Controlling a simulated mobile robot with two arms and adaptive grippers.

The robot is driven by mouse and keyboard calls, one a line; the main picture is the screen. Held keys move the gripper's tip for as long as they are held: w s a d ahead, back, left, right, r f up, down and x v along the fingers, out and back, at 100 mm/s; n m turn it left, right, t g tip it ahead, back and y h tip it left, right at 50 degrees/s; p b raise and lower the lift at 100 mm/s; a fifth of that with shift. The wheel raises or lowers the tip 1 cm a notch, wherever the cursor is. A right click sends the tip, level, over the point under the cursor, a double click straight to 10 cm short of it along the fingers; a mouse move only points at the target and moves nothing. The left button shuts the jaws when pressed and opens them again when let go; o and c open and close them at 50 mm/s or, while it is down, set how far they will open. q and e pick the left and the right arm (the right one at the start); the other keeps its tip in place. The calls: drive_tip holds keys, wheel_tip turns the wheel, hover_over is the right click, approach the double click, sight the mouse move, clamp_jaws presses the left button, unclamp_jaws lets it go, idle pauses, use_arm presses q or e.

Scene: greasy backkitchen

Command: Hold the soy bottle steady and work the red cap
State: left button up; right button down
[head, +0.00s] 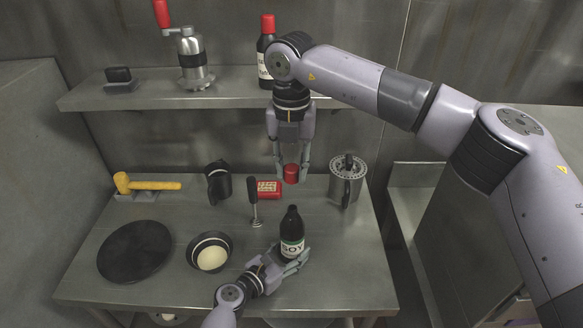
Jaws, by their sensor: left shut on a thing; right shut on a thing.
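The soy bottle (292,234), dark with a white label, stands upright near the front right of the steel table. My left gripper (289,261) is shut around its lower part. The red cap (291,173) is off the bottle, with a visible gap between it and the black bottle top. My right gripper (291,171) points down from above and is shut on the red cap, which shows between its fingertips. The exact height of the cap over the table cannot be told.
On the table (340,275) are a red box (268,189), a whisk-like tool (254,203), a steel canister (346,183), a black cup (218,182), a bowl (196,261) with a pale ball, a black disc (134,250) and a yellow mallet (145,184). A shelf (225,101) holds another bottle (265,60).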

use_arm(q)
drive_tip(key=shift+f, duration=0.1)
use_arm(e)
drive_tip(key=d+r, duration=0.6)
idle(0.5)
use_arm(q)
drive_tip(key=o, duration=1.6)
drive_tip(key=shift+o, duration=0.2)
drive_tip(key=v, duration=1.2)
drive_tip(key=shift+w+a, duration=0.1)
